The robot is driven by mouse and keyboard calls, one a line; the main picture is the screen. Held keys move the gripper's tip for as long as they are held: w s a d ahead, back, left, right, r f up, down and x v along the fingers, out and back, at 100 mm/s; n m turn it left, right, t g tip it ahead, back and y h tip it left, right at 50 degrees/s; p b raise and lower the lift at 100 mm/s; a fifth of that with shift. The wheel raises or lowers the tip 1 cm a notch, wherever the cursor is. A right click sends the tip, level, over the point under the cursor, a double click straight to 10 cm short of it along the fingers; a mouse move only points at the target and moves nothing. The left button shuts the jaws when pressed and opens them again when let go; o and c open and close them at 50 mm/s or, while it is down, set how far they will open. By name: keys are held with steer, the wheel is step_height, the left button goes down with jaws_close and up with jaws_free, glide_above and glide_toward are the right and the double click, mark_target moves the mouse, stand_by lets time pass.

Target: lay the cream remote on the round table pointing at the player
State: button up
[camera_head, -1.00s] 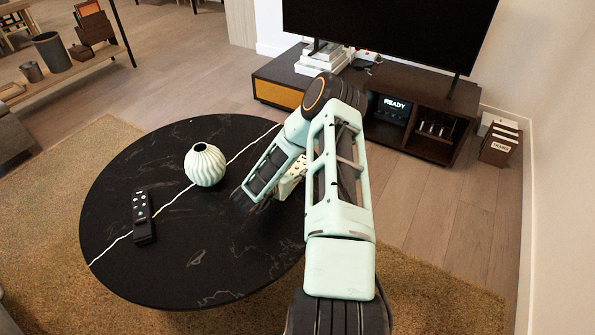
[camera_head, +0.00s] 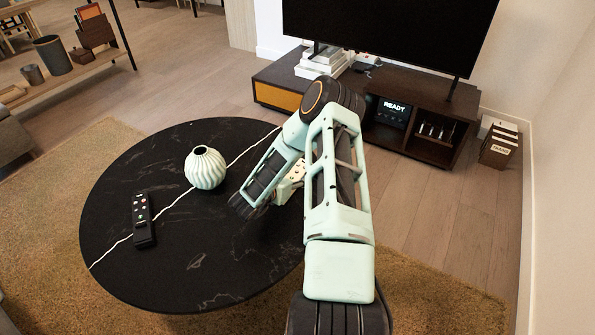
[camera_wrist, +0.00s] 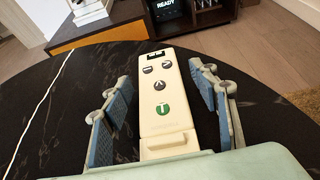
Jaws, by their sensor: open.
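The cream remote (camera_wrist: 163,100) has dark buttons and a green one. In the wrist view it lies on the black round table (camera_wrist: 65,130), its far end towards the player (camera_wrist: 166,8) with the READY display. My gripper (camera_wrist: 160,76) is open, with a finger on each side of the remote and a visible gap at the right finger. In the head view the cream remote (camera_head: 291,181) shows only partly behind my arm. The round table (camera_head: 150,270) and the player (camera_head: 394,112), in the TV stand, are also there. My fingertips are hidden in that view.
A ribbed pale vase (camera_head: 205,168) stands on the table, left of my arm. A black remote (camera_head: 142,218) lies further left. The TV stand (camera_head: 440,150) carries a large TV (camera_head: 390,30) and stacked books (camera_head: 322,62). The table's front part is clear.

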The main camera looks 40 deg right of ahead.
steer(key=p+v, duration=0.3)
steer(key=v, duration=0.8)
steer(key=shift+s+a, duration=0.1)
steer(key=shift+a, duration=0.05)
